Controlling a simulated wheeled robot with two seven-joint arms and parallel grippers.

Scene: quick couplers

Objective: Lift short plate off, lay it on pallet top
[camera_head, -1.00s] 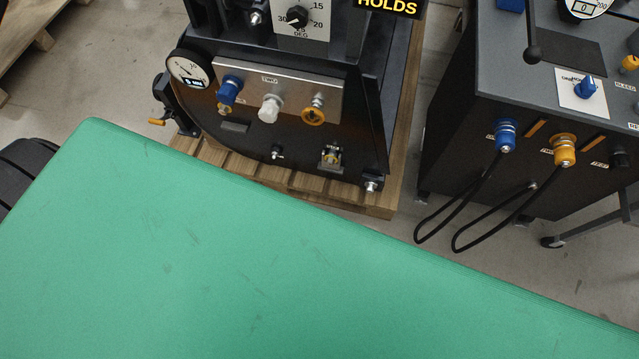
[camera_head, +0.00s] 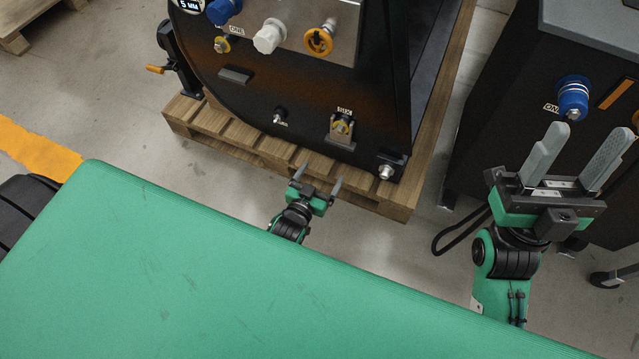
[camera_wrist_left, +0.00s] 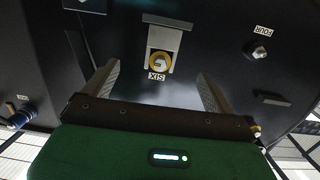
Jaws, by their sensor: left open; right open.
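A small grey metal plate (camera_head: 337,138) sits at the fitting labelled SIX, low on the dark machine's face; I take it as the short plate. In the left wrist view the plate (camera_wrist_left: 163,38) stands against a yellow ring (camera_wrist_left: 159,62). My left gripper (camera_head: 318,175) is open and empty, below and in front of it; in the wrist view its fingers lie either side of the fitting, apart from it. The wooden pallet (camera_head: 426,182) lies under the machine, with bare slats along its front and right edges. My right gripper (camera_head: 588,135) is open and empty, before the dark cabinet.
The green surface (camera_head: 200,260) fills the foreground. Blue, white and orange couplers (camera_head: 269,36) sit on a panel above. A small stud (camera_head: 279,116) and a corner bolt (camera_head: 386,171) flank the plate. The cabinet's blue coupler (camera_head: 573,97) is close to my right gripper.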

